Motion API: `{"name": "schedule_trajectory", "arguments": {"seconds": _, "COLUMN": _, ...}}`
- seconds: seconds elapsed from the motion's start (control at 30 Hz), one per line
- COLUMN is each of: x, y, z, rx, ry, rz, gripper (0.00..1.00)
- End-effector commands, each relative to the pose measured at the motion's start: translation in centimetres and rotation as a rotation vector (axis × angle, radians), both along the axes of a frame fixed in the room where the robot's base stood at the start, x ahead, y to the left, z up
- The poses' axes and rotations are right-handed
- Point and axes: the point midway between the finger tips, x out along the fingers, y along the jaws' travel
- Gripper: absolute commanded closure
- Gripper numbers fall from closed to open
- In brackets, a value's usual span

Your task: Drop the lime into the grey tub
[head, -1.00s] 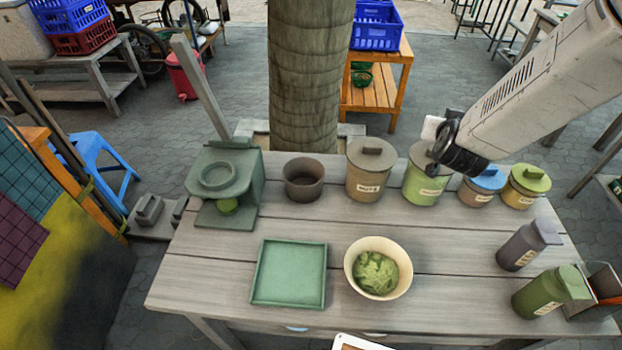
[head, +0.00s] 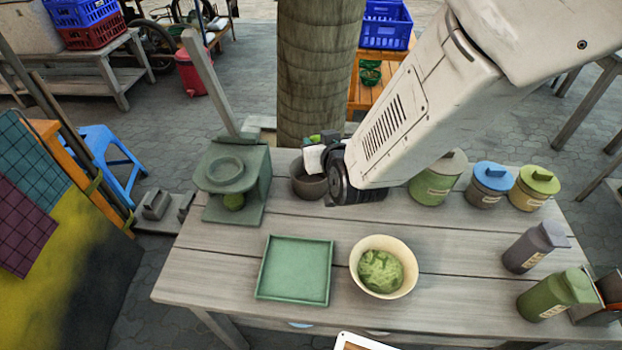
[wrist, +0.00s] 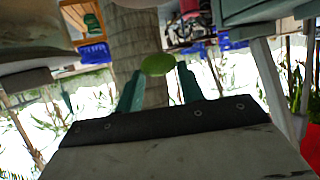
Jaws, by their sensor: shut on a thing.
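My gripper (head: 320,140) is at the back of the table, above and just behind the rim of the dark grey tub (head: 308,189). In the wrist view its two green fingers (wrist: 159,82) are shut on the lime (wrist: 157,65), a small green oval held at their tips.
A green press (head: 233,170) with a round green thing under it stands left of the tub. A green tray (head: 295,270) and a cream bowl (head: 407,277) of greens sit in front. Lidded jars (head: 437,186) stand to the right. A tree trunk (head: 318,70) rises behind.

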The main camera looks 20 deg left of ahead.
Motion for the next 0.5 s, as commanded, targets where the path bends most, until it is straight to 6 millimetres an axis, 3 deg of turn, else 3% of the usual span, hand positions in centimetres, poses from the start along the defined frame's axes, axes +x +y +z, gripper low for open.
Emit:
{"name": "schedule_trajectory", "arguments": {"seconds": 0.2, "x": 0.0, "y": -0.1, "z": -2.5, "rx": -0.001, "ry": 0.002, "rz": -0.001, "gripper": 0.88}}
{"name": "schedule_trajectory", "arguments": {"seconds": 0.5, "x": 0.0, "y": -0.1, "z": -3.5, "rx": 0.001, "ry": 0.0, "rz": -0.001, "gripper": 0.88}}
